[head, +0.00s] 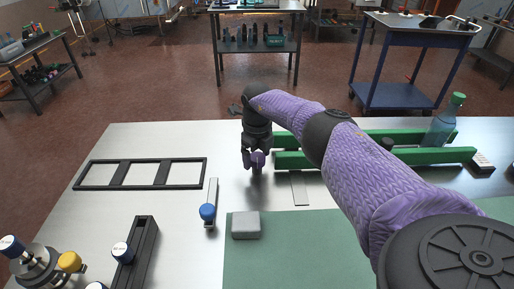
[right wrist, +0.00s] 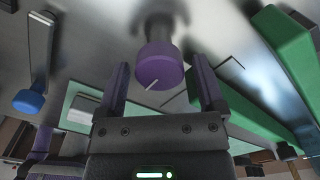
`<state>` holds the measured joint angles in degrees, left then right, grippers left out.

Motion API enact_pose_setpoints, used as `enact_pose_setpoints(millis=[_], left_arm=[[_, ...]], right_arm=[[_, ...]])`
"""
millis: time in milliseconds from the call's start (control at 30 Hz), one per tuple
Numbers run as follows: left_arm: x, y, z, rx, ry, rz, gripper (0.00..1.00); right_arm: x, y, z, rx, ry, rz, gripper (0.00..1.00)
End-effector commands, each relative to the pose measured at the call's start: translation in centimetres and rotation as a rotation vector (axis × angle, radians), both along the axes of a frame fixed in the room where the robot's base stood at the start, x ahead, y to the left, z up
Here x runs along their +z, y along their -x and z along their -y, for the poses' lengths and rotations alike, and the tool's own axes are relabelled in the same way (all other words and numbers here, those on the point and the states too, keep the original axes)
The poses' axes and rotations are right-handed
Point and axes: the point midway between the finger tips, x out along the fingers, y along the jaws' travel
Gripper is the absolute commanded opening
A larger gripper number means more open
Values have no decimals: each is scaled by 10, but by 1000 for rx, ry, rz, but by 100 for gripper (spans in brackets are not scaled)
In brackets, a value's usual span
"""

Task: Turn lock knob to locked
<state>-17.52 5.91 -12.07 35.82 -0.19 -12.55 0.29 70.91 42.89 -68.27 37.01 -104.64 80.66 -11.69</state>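A purple round knob (head: 258,159) stands on a short post on the pale tabletop, just below my right gripper (head: 256,160) in the head view. In the right wrist view the knob (right wrist: 161,66) shows a white line on its face. The two fingers of my right gripper (right wrist: 160,85) stand apart on either side of the knob, with a visible gap on each side. The line's lock setting cannot be read, as no label shows. My left gripper is not in view.
A blue-topped lever (head: 207,211) and a grey block (head: 246,225) lie nearby. Green rails (head: 430,156) and a glass bottle (head: 446,120) are at the right. A black frame (head: 140,174) lies left. Several knobbed parts (head: 122,252) fill the front left. A green mat (head: 290,250) covers the front.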

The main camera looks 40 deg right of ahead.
Motion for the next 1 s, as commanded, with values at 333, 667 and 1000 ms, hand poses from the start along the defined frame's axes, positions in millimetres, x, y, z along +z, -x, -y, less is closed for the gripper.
enact_pose_setpoints(millis=[333, 667, 1000], left_arm=[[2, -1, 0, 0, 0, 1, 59], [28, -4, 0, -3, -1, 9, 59], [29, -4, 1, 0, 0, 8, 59]], right_arm=[[3, 1, 0, 2, 0, -3, 99], [81, 0, 0, 1, 0, 2, 99], [98, 0, 0, 1, 0, -3, 99]])
